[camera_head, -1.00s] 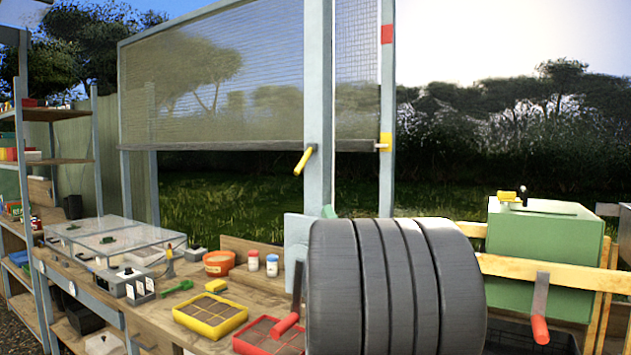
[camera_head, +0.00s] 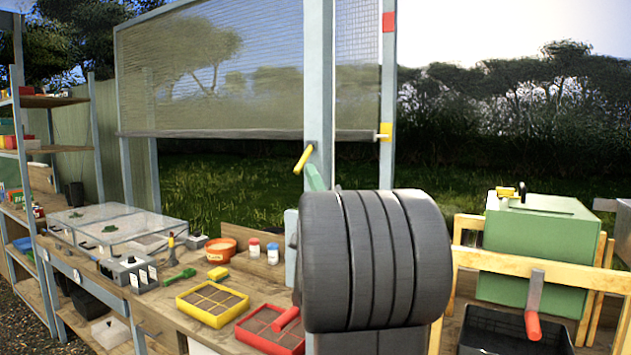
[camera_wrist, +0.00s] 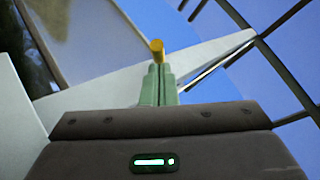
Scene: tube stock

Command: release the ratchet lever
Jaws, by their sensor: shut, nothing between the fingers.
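A lever with a yellow handle (camera_head: 303,159) is on the grey post (camera_head: 319,90) in the head view, tilted with its handle down to the left. I take it for the ratchet lever. In the wrist view, its yellow end (camera_wrist: 157,47) shows just past my fingertips. My gripper (camera_wrist: 158,72) has its green fingers shut together with nothing between them. In the head view, a green finger of my gripper (camera_head: 314,175) points up close below and right of the lever. I cannot tell whether they touch. My dark wrist hides the lower post and part of the bench.
A mesh screen (camera_head: 215,75) hangs left of the post. The bench holds a yellow tray (camera_head: 212,322), a red tray and an orange pot (camera_head: 221,250).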

